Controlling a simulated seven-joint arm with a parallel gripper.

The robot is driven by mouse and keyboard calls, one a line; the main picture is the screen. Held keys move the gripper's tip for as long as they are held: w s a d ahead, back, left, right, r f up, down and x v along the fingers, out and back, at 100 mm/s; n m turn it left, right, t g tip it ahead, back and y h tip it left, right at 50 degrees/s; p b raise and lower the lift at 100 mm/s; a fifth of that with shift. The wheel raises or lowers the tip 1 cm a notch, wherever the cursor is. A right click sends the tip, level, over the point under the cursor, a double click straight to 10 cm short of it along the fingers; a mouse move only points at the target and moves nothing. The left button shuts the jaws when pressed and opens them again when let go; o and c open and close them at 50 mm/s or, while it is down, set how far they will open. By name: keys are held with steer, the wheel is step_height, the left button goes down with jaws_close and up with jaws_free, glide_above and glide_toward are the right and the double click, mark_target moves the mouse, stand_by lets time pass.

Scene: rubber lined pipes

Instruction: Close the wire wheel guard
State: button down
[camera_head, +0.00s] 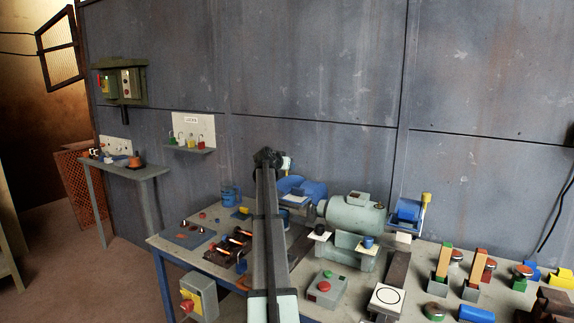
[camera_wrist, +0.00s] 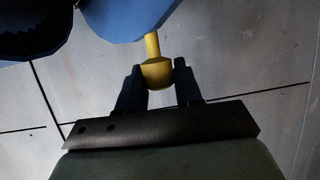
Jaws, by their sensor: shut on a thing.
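The grey-green grinder (camera_head: 352,214) stands on the bench with a blue guard at each end. My gripper (camera_head: 276,160) is at the left guard (camera_head: 313,189), partly hidden behind my arm in the head view. In the wrist view, my gripper (camera_wrist: 156,80) is shut on the yellow knob (camera_wrist: 157,72). The knob joins a yellow stem to the blue guard (camera_wrist: 125,14). A dark, jagged-edged shape (camera_wrist: 35,22) beside the guard may be the wheel; I cannot tell. The right guard (camera_head: 405,211) has its own yellow handle (camera_head: 426,199) and is apart from my gripper.
A blue mug (camera_head: 231,195) and a tray of tools (camera_head: 232,247) stand left of my arm. A red-and-green button box (camera_head: 324,288) is in front of the grinder. Several switches and blocks fill the bench's right side. The wall (camera_head: 310,70) is close behind.

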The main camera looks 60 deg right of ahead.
steer(key=shift+s+a+n+t+y, duration=0.3)
steer(key=shift+s+a+n+t, duration=0.4)
steer(key=shift+n+t, duration=0.35)
steer(key=shift+s+a+n+t+y, duration=0.3)
steer(key=shift+s+a+n+t, duration=0.45)
steer(key=shift+t, duration=0.4)
steer(key=shift+d, duration=0.15)
steer(key=c, duration=0.8)
jaws_free()
steer(key=v, duration=1.3)
steer(key=shift+a+r, duration=0.2)
steer(key=shift+a, duration=0.15)
